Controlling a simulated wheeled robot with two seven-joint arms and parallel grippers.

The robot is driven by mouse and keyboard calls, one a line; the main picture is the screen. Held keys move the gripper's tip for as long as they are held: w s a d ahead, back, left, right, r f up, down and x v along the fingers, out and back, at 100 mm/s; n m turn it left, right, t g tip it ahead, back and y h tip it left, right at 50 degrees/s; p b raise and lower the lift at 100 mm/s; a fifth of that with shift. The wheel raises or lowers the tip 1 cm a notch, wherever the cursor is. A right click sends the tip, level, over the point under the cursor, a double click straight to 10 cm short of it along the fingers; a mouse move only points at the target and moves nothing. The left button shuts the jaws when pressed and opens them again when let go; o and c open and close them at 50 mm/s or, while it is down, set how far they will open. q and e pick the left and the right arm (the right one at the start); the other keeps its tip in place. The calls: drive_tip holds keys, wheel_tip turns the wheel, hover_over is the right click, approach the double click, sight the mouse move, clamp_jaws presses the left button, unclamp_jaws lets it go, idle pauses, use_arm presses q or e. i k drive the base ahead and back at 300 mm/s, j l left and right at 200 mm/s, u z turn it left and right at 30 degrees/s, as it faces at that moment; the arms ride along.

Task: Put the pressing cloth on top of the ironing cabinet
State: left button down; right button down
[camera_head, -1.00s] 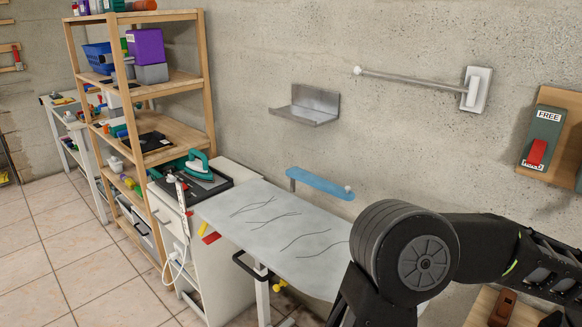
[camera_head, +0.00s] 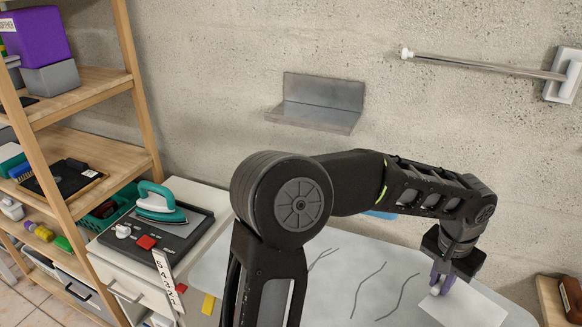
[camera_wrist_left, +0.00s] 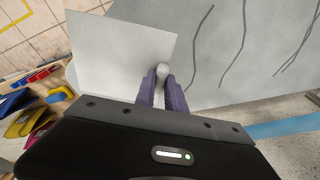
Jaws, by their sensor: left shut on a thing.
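The pressing cloth (camera_head: 468,306) is a flat white sheet with a small pale knob at its edge. My left gripper (camera_head: 441,286) is shut on that knob, over the right end of the grey ironing board (camera_head: 345,262). The wrist view shows the cloth (camera_wrist_left: 115,50) flat beyond the purple fingertips (camera_wrist_left: 162,84); I cannot tell its height over the board. The white ironing cabinet (camera_head: 128,280) stands at the left, its top carrying a black tray (camera_head: 190,238) with a teal iron (camera_head: 160,205). My right gripper is not in view.
A wooden shelf (camera_head: 145,110) stands left of the cabinet. A metal wall ledge (camera_head: 318,115) and a rail (camera_head: 480,65) are on the concrete wall behind. My left arm crosses in front of the board and hides part of it.

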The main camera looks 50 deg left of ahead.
sight(200, 192)
drive_tip(key=k+j, duration=0.1)
drive_tip(key=j, duration=0.35)
drive_tip(key=k+j, duration=0.1)
drive_tip(key=j, duration=0.4)
drive_tip(key=k+j, duration=0.15)
drive_tip(key=j, duration=0.3)
drive_tip(key=k+j, duration=0.1)
drive_tip(key=j, duration=0.4)
drive_tip(key=k+j, duration=0.1)
drive_tip(key=j, duration=0.35)
drive_tip(key=k+j, duration=0.1)
drive_tip(key=j, duration=0.4)
